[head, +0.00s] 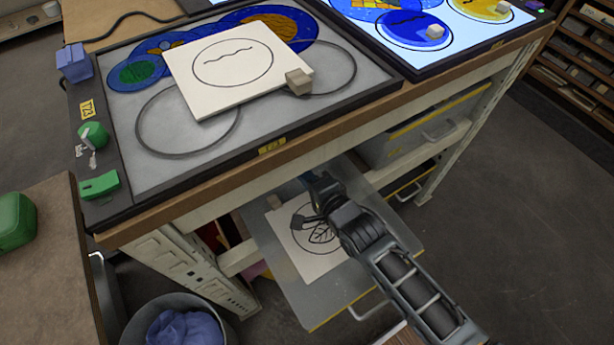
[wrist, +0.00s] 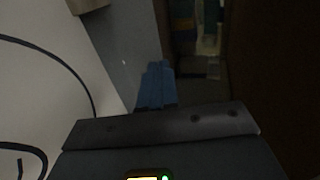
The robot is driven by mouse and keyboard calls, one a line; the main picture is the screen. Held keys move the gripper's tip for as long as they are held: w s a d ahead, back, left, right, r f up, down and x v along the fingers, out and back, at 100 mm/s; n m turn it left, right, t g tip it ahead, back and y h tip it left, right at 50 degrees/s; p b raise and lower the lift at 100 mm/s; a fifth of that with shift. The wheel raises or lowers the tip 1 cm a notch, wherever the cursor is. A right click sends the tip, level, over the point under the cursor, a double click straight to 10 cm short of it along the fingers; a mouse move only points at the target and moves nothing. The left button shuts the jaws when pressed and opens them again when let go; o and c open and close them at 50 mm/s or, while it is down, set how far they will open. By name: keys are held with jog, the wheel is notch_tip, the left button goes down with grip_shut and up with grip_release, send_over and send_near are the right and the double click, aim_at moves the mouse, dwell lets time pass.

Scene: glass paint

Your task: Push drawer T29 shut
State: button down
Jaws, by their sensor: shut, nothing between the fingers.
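A shallow grey drawer (head: 318,298) stands pulled out from under the workbench, with a yellow-striped front edge and a metal handle. I cannot read a T29 label on it. My gripper (head: 311,179) is over the back of the drawer, close below the bench edge, and my arm hides part of the drawer. In the wrist view its blue fingers (wrist: 156,86) are together and empty; contact with the drawer cannot be told.
The wooden bench edge (head: 240,174) overhangs the drawer. Another grey drawer unit (head: 395,146) sits to the right under the bench. A bin with blue cloth (head: 185,329) stands at the lower left. The floor at right (head: 520,220) is clear.

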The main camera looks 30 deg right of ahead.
jog(key=w+b, duration=0.8)
jog(key=w, duration=1.3)
jog(key=shift+w+f, duration=0.1)
jog(key=shift+w, duration=0.8)
jog(key=shift+r, duration=0.2)
jog(key=shift+w+r, duration=0.1)
